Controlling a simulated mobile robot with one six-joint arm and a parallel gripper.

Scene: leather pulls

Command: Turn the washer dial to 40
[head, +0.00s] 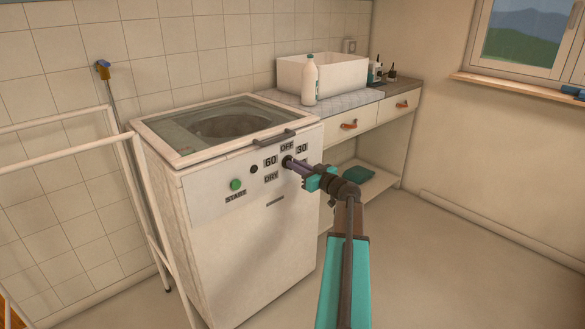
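The white washer (262,246) stands left of centre in the head view, with a glass-topped lid. Its dial (287,161) is a small dark knob on the front panel, partly covered by my gripper (293,164). Around it I read OFF above, 30 at the right, 60 at the left and DRY at the lower left. No 40 label shows; the area at the dial's lower right is behind my gripper. My gripper's fingertips are at the dial, seemingly touching it. Whether they are closed on it, and where the dial points, I cannot tell.
A green START button (236,184) and a dark knob (254,169) sit left of the dial. A lid handle (275,138) juts out above. A white rail frame (60,153) stands at the left. A counter (350,107) holds a bottle (309,80) and white basin (345,75). Floor at right is clear.

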